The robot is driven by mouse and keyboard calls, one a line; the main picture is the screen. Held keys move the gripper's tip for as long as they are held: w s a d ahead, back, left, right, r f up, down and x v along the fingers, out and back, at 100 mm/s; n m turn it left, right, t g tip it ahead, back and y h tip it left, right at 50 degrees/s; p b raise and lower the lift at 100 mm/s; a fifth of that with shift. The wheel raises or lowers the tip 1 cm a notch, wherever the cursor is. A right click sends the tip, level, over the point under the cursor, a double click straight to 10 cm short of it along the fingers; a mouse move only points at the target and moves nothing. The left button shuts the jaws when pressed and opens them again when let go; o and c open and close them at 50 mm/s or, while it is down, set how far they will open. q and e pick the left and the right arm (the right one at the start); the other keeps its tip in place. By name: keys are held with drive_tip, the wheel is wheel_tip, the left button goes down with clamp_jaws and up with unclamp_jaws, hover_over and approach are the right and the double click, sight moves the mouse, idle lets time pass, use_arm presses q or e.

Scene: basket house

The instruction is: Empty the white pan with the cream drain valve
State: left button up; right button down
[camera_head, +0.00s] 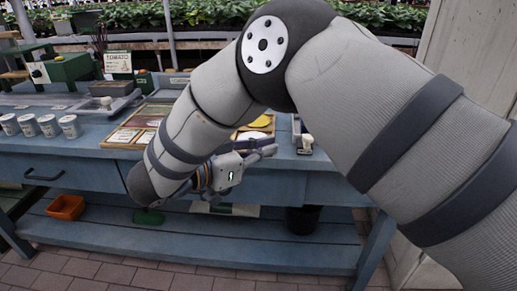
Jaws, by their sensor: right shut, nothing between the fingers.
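A small white container (297,124) stands on the blue bench just right of my right forearm, with a cream part (307,140) at its front. It may be the white pan with its drain valve, but my arm hides much of that area and I cannot tell its contents. My right gripper (268,147) is shut and empty, at the bench's front edge, a little left of the cream part and apart from it. My left gripper is out of view.
White cups (70,126), a wooden divided tray (124,136) and a grey tray (95,106) stand on the bench (85,150). A yellow disc (262,121) lies behind my gripper. An orange bin (66,207) and a black bucket (303,219) are below.

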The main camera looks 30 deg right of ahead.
drive_tip(key=x, duration=0.9)
drive_tip(key=shift+w+a+f, duration=0.1)
drive_tip(key=shift+w, duration=0.05)
